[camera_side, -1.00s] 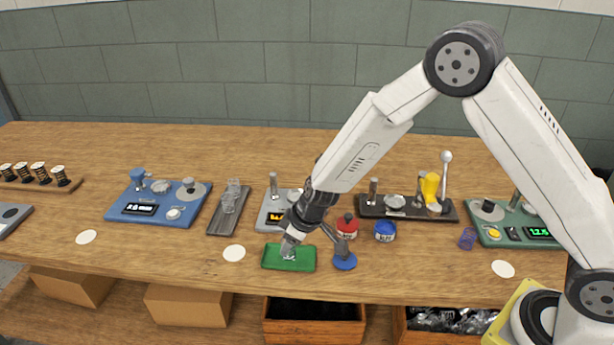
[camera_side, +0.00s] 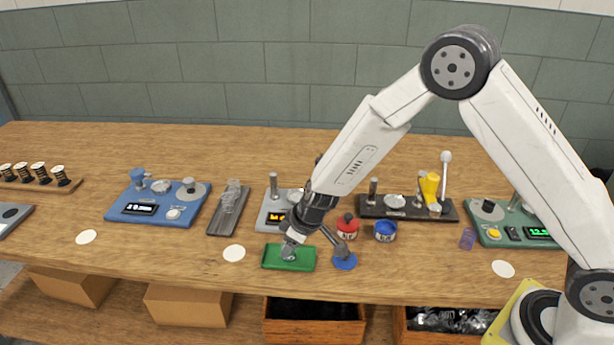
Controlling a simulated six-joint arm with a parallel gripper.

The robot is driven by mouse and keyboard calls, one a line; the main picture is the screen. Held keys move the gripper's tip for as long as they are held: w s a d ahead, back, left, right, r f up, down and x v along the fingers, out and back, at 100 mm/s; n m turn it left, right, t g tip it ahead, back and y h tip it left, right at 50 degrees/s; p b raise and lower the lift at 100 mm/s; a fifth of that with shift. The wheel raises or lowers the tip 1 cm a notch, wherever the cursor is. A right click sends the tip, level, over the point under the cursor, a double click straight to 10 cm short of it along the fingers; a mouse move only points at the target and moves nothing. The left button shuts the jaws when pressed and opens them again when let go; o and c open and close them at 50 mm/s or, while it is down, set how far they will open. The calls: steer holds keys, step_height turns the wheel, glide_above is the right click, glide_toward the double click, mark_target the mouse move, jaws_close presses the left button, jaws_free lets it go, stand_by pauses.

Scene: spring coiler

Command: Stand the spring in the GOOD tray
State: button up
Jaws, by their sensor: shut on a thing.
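The green tray (camera_side: 305,264), which I take to be the GOOD tray, lies near the front edge of the bench. My gripper (camera_side: 288,254) points down over its left half, with the fingertips low, at about tray level. It is shut on a spring, a small silvery thing mostly hidden by the fingers. I cannot tell whether the spring touches the tray floor.
A blue disc (camera_side: 344,262) stands just right of the tray. Red (camera_side: 347,228) and blue (camera_side: 385,233) pots sit behind it. A grey device (camera_side: 273,222) is close behind the tray.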

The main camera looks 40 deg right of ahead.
steer(key=shift+f, duration=0.15)
steer(key=o, duration=1.2)
steer(key=shift+c, duration=0.2)
steer(key=shift+r, duration=0.2)
steer(key=shift+r, duration=1.85)
steer(key=shift+r, duration=0.1)
steer(key=shift+r, duration=2.35)
